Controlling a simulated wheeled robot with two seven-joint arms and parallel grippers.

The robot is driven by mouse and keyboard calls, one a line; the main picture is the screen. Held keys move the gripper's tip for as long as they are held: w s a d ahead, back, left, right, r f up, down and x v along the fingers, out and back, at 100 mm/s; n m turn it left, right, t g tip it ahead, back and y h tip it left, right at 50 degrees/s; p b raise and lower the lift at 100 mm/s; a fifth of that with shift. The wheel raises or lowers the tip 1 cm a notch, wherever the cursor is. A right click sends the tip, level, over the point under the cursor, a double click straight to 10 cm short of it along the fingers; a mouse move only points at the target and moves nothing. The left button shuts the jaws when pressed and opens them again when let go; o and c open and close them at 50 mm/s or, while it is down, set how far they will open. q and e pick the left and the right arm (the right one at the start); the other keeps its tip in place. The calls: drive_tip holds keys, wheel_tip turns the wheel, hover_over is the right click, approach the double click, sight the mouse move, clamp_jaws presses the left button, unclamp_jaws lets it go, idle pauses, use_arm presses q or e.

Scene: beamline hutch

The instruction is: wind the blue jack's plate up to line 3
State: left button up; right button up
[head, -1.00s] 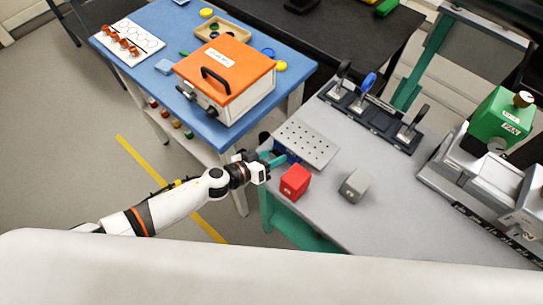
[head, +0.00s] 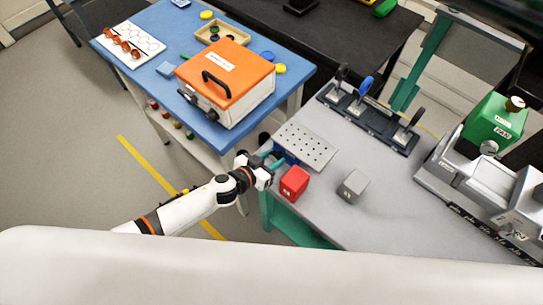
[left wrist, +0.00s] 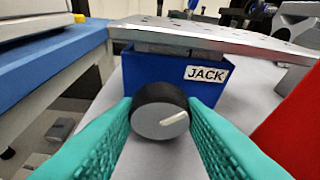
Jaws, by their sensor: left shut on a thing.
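The blue jack (left wrist: 150,75), labelled JACK, stands on the grey table with a perforated metal plate (head: 305,146) on top. In the left wrist view its dark round knob (left wrist: 160,110), with a pale pointer line, faces me. The pointer slants up to the right. My left gripper (left wrist: 160,125) has its teal fingers on both sides of the knob, shut on it. In the head view the left gripper (head: 272,165) is at the jack's left end, and the knob is hidden there. The line marks cannot be made out. My right gripper is not in view.
A red block (head: 294,183) stands close to the jack, right of my left gripper. A grey block (head: 352,186) stands farther right. A dark rack (head: 370,117) lies behind the plate. A blue table (head: 150,75) with an orange-lidded box (head: 225,75) is at left.

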use_arm(q)
drive_tip(key=shift+d+m+t+y+b, duration=0.1)
drive_tip(key=shift+m+t+y+b, duration=0.2)
drive_tip(key=shift+m+t+y, duration=0.5)
drive_tip(key=shift+m+g, duration=0.3)
drive_tip(key=o, duration=0.7)
drive_tip(key=shift+s, duration=0.15)
drive_tip(key=v, duration=1.2)
drive_tip(key=shift+b, duration=0.4)
